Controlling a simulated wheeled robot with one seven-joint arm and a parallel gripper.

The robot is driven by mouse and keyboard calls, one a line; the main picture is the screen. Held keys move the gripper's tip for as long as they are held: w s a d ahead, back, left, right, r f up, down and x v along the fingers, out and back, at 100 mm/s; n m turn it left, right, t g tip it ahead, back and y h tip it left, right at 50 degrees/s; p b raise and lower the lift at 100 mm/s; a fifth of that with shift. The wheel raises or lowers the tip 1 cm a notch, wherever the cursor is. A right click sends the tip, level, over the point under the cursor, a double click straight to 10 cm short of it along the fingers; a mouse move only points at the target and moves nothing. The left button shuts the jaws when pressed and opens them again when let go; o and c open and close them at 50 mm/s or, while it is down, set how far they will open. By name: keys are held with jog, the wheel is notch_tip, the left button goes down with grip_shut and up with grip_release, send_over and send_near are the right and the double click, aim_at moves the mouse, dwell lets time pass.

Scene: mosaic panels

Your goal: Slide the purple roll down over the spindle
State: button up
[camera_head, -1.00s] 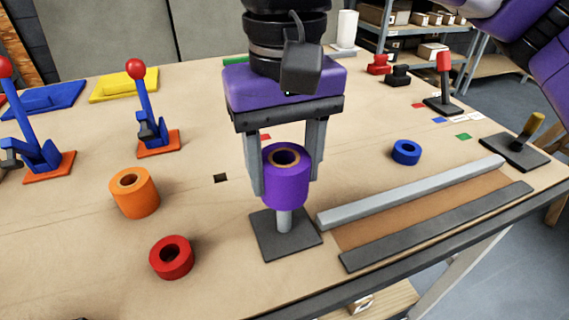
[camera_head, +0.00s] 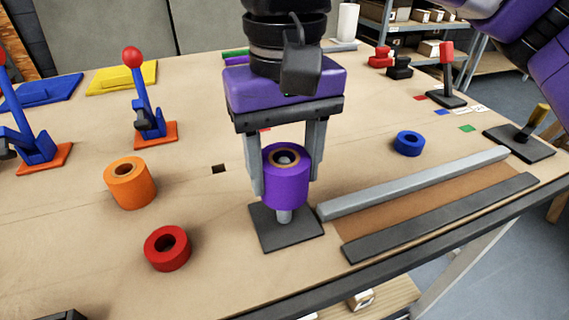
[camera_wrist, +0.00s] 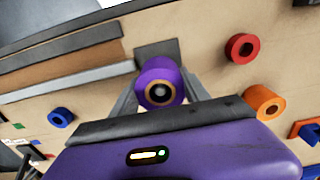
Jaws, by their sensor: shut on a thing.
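The purple roll (camera_head: 287,183) is upright between the fingers of my gripper (camera_head: 286,182), which is shut on it. The grey spindle (camera_head: 285,217) shows below the roll, standing on a square dark base plate (camera_head: 270,238). In the wrist view the purple roll (camera_wrist: 160,84) sits between the fingertips, and a light round spindle tip (camera_wrist: 159,93) shows inside its bore. The roll is around the spindle, with a short length of spindle bare between its lower end and the plate.
An orange roll (camera_head: 130,184) and a red roll (camera_head: 167,248) stand to the left. A blue roll (camera_head: 408,143) lies to the right. A grey bar (camera_head: 420,184) starts close to the base plate's right side. Toggle clamps stand at far left.

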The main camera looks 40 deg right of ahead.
aim_at(285, 198)
jog(key=shift+f+b, duration=2.45)
jog(key=shift+f, duration=0.3)
jog(key=o, duration=1.5)
jog(key=shift+o, duration=0.2)
jog(key=shift+r+p, duration=0.75)
jog(key=shift+r, duration=3.15)
